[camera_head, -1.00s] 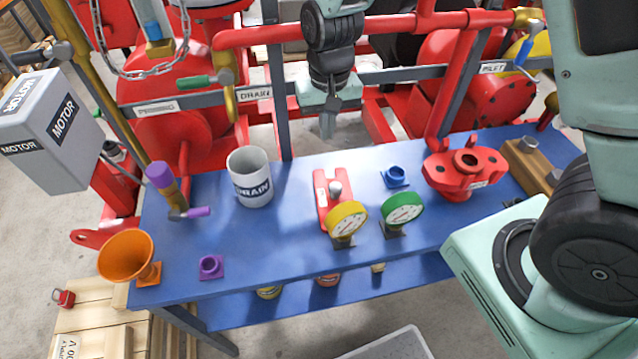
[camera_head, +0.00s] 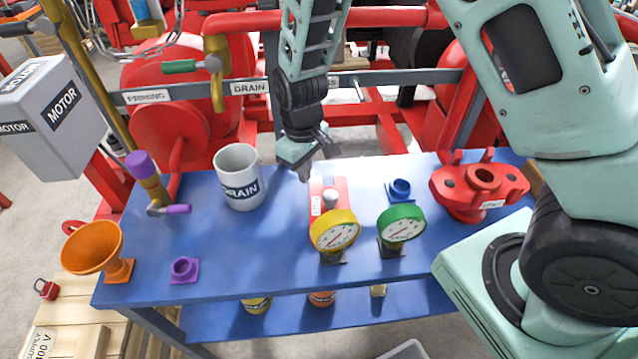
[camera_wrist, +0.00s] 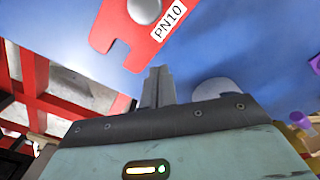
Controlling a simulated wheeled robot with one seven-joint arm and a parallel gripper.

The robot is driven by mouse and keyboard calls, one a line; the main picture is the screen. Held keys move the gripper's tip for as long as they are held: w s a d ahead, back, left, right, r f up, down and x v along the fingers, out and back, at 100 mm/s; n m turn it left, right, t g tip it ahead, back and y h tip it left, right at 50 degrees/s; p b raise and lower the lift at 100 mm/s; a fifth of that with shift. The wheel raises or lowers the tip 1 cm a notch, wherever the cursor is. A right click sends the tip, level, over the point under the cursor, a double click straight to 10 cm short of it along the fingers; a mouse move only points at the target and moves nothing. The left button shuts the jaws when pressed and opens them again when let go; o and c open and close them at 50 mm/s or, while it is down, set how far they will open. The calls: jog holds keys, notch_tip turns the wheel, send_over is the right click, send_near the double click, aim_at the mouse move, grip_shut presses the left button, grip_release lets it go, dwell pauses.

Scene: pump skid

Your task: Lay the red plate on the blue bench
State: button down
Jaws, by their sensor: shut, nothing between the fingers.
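The red plate (camera_head: 320,186), with a rounded grey knob and a white label, is on the blue bench (camera_head: 225,260), behind the yellow-rimmed gauge, which hides its near part. In the wrist view the plate (camera_wrist: 115,38) shows a notched edge and the label "PN10". The blue bench (camera_wrist: 240,55) fills much of that view. My gripper (camera_head: 306,174) is shut and empty, just left of the plate's far end in the head view. In the wrist view its fingertips (camera_wrist: 158,72) are together, apart from the plate in the picture. I cannot tell their exact height above the bench.
A yellow gauge (camera_head: 336,230) and green gauge (camera_head: 402,223) stand nearest the plate. A white DRAIN mug (camera_head: 239,178) is left of my gripper. A blue fitting (camera_head: 400,190) and red flanged part (camera_head: 478,187) are to the right. Red pipework lies behind.

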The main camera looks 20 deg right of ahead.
aim_at(329, 193)
notch_tip(329, 193, down, 2)
jog(key=s, duration=0.1)
jog(key=s+d, duration=0.1)
jog(key=s+p, duration=0.1)
jog(key=shift+d, duration=0.25)
jog(key=shift+s+d+f, duration=0.15)
jog(key=shift+s+d, duration=0.05)
jog(key=shift+s, duration=0.1)
jog(key=shift+s+d, duration=0.1)
jog(key=shift+s, duration=0.1)
jog(key=shift+s+d, duration=0.25)
jog(key=shift+s, duration=0.25)
jog(key=shift+s+d, duration=0.25)
jog(key=shift+s, duration=0.25)
jog(key=shift+w, duration=0.1)
